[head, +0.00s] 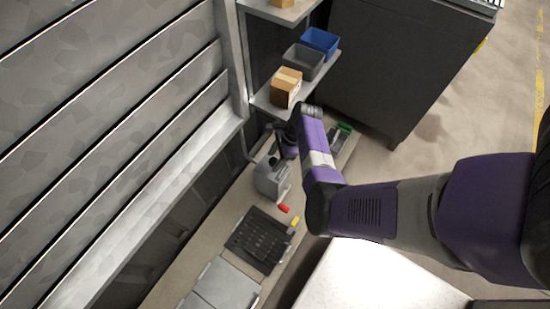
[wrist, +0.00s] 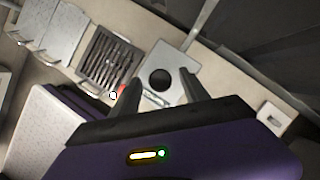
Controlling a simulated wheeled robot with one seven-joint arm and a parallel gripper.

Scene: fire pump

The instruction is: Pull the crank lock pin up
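The grey pump housing (head: 268,181) stands on the bench in the head view, partly behind my arm. In the wrist view its pale top face (wrist: 172,62) lies beyond my fingers. A round black part (wrist: 160,80) sits on that face, between the two fingertips in the picture; I cannot tell whether it is the lock pin's knob. My gripper (wrist: 159,77) is open, with its fingers apart on either side of the black part and nothing visibly held. I cannot tell how far the fingertips are above it.
A black slotted tray (head: 260,240) lies on the bench, with a small red piece (head: 284,208) and a yellow piece (head: 295,221) near it. Grey panels lie beyond. A shelf above holds a cardboard box (head: 286,87), a grey bin (head: 303,61) and a blue bin (head: 321,42).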

